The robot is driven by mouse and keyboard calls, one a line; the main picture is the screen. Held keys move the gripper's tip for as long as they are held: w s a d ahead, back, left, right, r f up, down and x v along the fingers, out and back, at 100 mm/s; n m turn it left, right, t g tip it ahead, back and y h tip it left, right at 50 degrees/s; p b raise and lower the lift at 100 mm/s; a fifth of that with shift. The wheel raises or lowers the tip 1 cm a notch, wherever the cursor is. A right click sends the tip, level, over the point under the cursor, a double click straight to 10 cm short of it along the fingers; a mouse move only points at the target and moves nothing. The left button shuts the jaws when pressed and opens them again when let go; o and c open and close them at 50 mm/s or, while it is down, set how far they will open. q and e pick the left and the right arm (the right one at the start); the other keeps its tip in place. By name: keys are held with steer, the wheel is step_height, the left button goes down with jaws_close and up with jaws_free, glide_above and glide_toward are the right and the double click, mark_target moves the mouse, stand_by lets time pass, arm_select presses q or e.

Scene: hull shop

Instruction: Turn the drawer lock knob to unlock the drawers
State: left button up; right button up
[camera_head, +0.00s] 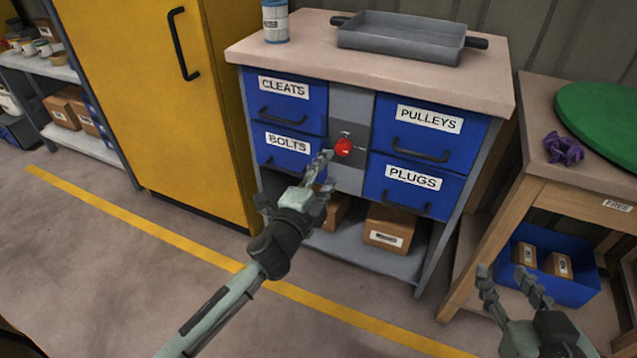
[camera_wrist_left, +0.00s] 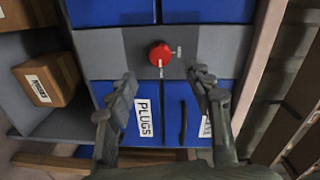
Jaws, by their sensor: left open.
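The red lock knob (camera_head: 344,147) is on the grey panel (camera_head: 350,105) between the two columns of blue drawers. It also shows in the left wrist view (camera_wrist_left: 160,54), with small pale marks beside it. The CLEATS (camera_head: 285,110), BOLTS (camera_head: 275,152), PULLEYS (camera_head: 425,140) and PLUGS (camera_head: 410,195) drawers look shut. My left gripper (camera_head: 320,172) is open in front of the panel, close to the knob. In the left wrist view its fingertips (camera_wrist_left: 164,78) are apart, with the knob ahead between their lines and not gripped. My right gripper (camera_head: 513,286) is open and empty at the lower right.
A grey tray (camera_head: 400,38) and a blue-and-white canister (camera_head: 276,20) stand on the cabinet top. A yellow cabinet (camera_head: 160,120) stands at left. A wooden table (camera_head: 545,165) with a green disc (camera_head: 605,120) and purple item (camera_head: 563,148) stands at right. Cardboard boxes (camera_head: 390,228) sit under the drawers.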

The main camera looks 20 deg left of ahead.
arm_select(q)
steer(key=s, duration=0.5)
steer(key=shift+r, duration=0.15)
